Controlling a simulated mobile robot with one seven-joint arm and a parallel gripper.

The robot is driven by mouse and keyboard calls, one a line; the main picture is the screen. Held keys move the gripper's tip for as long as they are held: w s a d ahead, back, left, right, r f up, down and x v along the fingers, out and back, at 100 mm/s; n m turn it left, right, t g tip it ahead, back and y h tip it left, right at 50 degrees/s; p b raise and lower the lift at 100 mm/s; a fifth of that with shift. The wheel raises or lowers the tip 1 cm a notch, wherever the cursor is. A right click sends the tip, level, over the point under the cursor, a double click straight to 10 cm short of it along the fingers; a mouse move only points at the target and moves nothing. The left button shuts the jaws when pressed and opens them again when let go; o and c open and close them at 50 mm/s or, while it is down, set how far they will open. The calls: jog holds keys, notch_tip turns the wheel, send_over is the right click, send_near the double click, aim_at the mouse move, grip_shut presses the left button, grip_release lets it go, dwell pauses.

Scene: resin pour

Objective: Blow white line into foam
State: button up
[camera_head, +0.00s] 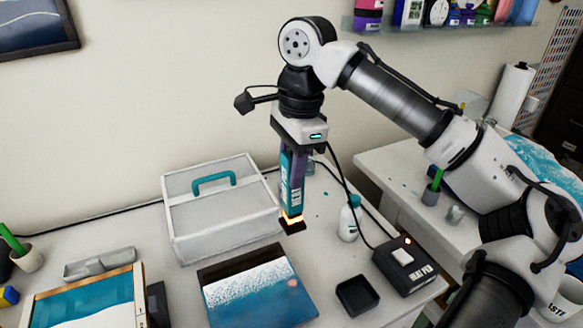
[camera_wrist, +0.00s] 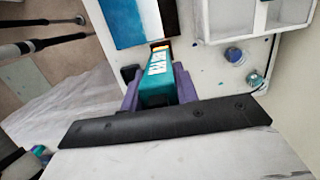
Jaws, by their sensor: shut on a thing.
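My gripper (camera_head: 293,172) hangs fingers-down behind the painted board and is shut on a teal heat tool. The heat tool (camera_head: 291,196) is upright, its lower end glowing orange above a black tip. In the wrist view the heat tool (camera_wrist: 159,78) sits between the purple fingers (camera_wrist: 184,85). The board (camera_head: 258,296) lies on the table, black at the back and blue in front, with a speckled white band (camera_head: 249,283) across it. The tool's end is beyond the board's back right corner, not over the white band. The wrist view shows part of the board (camera_wrist: 122,22).
A cord joins the tool to a dark control box (camera_head: 405,266) with a red light. A white bottle (camera_head: 349,220) and a black tray (camera_head: 357,295) stand at right. A lidded white box (camera_head: 222,222) stands behind the board. Another board (camera_head: 90,300) is at left.

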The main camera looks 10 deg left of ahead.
jog(key=shift+r, duration=1.1)
